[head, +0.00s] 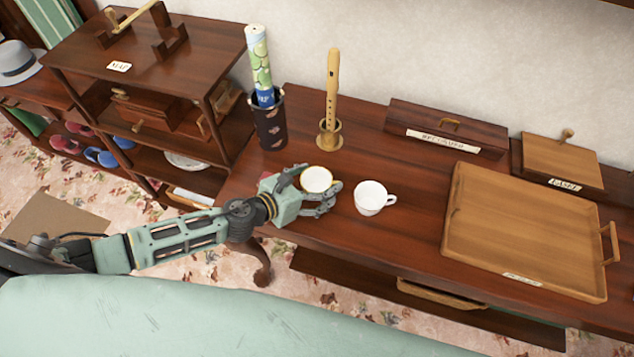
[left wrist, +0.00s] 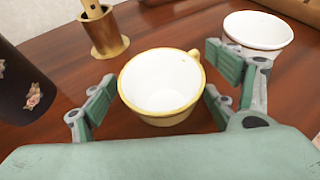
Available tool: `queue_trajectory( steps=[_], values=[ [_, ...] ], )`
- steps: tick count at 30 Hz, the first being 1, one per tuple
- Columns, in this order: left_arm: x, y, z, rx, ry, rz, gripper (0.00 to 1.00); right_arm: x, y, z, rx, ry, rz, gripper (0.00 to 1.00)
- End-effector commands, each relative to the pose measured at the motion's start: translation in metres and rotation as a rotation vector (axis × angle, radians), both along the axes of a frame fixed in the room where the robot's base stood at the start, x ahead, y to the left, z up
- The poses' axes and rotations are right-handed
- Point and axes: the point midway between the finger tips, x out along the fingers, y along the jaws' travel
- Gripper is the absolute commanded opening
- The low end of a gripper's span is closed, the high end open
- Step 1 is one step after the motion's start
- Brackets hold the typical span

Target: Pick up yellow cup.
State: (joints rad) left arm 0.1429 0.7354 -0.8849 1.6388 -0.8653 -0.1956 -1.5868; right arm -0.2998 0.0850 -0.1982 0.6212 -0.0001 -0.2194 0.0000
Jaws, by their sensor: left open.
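The yellow cup (head: 317,180) has a white inside and a yellow rim and stands upright on the dark wooden table (head: 400,223). In the left wrist view the yellow cup (left wrist: 160,87) sits between the spread fingers of my left gripper (left wrist: 157,100), its handle at the upper right. My left gripper (head: 311,193) is open around the cup, and I see no clear contact. It hides part of the cup in the head view. A white cup (head: 370,198) stands upright just to the right; it also shows in the left wrist view (left wrist: 258,30). My right gripper is not in view.
A wooden stand with a recorder (head: 332,95) and a dark holder (head: 270,125) with a rolled paper stand behind. A wooden tray (head: 525,230) lies at the right, with two wooden boxes (head: 445,130) (head: 560,160) behind it. A shelf (head: 185,75) stands at left.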

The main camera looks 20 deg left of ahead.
Motion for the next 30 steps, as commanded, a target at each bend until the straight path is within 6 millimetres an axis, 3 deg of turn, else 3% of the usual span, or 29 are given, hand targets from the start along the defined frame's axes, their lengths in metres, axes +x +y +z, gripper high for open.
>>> queue_trajectory(
  steps=[5, 21, 30],
  values=[
    [-0.0004, 0.0001, -0.0003, 0.0, 0.0, -0.001, 0.78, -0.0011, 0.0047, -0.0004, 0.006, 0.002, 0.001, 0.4],
    [-0.0006, 0.0004, -0.0001, 0.001, 0.0, 0.0, 0.31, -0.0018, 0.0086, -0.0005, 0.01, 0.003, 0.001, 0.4],
    [-0.0002, 0.0002, 0.0035, 0.0, -0.001, -0.001, 0.3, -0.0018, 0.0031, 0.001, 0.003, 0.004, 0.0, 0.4]
  ],
)
